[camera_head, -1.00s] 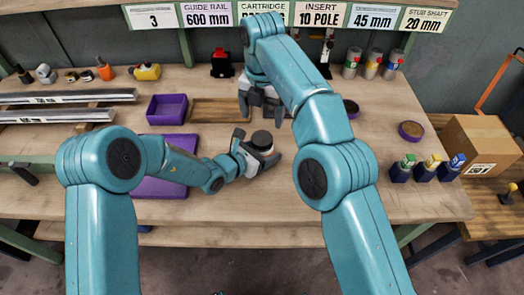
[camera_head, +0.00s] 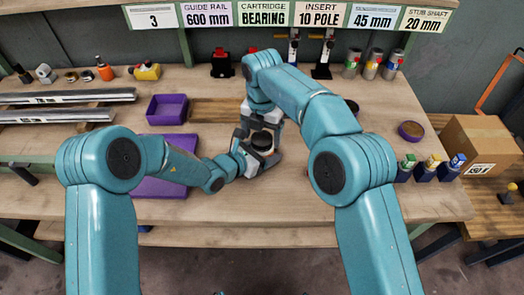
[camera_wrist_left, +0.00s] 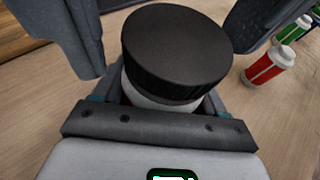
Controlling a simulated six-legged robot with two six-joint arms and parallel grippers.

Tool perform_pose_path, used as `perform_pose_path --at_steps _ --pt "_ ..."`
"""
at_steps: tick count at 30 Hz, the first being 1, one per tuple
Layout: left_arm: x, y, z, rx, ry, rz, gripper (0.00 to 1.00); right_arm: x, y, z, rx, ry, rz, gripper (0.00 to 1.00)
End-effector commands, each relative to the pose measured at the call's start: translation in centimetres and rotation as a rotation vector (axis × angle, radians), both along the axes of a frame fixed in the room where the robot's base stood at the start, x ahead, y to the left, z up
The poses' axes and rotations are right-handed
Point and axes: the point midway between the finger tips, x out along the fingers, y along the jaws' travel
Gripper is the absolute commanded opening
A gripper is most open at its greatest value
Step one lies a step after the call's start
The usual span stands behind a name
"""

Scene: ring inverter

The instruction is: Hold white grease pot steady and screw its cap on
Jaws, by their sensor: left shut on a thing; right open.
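The white grease pot (camera_wrist_left: 150,98) stands between the fingers of my left gripper (camera_head: 260,160), which is shut on it. Its black cap (camera_wrist_left: 177,52) sits on top of the pot and covers most of it in the left wrist view. In the head view the cap (camera_head: 262,141) shows as a dark disc. My right gripper (camera_head: 259,130) is open, with its fingers pointing down on either side of the cap. Two dark fingers also show beside the cap in the left wrist view. I cannot tell whether they touch it.
A purple bin (camera_head: 167,108) and a purple mat (camera_head: 165,185) lie to the left. A wooden tray (camera_head: 215,108) lies behind. The table's front middle is clear.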

Motion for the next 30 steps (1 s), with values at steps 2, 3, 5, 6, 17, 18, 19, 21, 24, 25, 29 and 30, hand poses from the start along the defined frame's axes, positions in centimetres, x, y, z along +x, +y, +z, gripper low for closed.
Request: perform_pose_path --at_steps 2,3,5,6,17,18,19,21,24,25,29,30 --pt "0.0 0.01 -0.02 0.0 0.0 0.0 0.0 -0.01 -0.03 -0.25 0.0 0.0 0.0 0.82" --pt "0.0 0.01 -0.01 0.0 0.0 0.0 0.0 -0.01 -0.02 -0.3 0.0 0.0 0.0 0.82" --pt "0.0 0.01 -0.02 0.0 0.0 0.0 0.0 -0.01 -0.02 -0.32 0.0 0.0 0.0 0.82" --pt "0.0 0.01 -0.02 0.0 0.0 0.0 0.0 0.0 -0.01 -0.32 0.0 0.0 0.0 0.82" --pt "0.01 0.02 -0.01 -0.001 0.001 0.0 0.0 0.0 -0.01 -0.29 0.0 0.0 0.0 0.24" --pt "0.01 0.02 -0.01 0.0 0.0 0.001 0.0 0.0 -0.01 -0.28 0.0 0.0 0.0 0.24" --pt "0.01 0.02 -0.01 0.0 0.0 0.001 0.0 0.0 -0.01 -0.28 0.0 0.0 0.0 0.24" --pt "0.02 0.02 -0.01 0.0 0.0 0.001 0.0 -0.01 -0.01 -0.28 -0.001 0.0 -0.015 0.24" --pt "0.02 0.02 -0.01 0.0 0.0 0.001 0.0 -0.01 -0.01 -0.29 -0.001 0.0 -0.127 0.24" --pt "0.02 0.03 -0.02 0.0 0.0 0.001 0.0 -0.01 -0.01 -0.29 -0.001 0.001 -0.186 0.24" --pt "0.02 0.03 -0.02 0.0 0.0 0.001 0.0 -0.02 0.0 -0.31 -0.001 0.0 -0.517 0.24" --pt "0.02 0.03 -0.02 0.0 0.0 0.001 0.0 -0.02 0.0 -0.32 -0.001 0.0 -0.625 0.24"
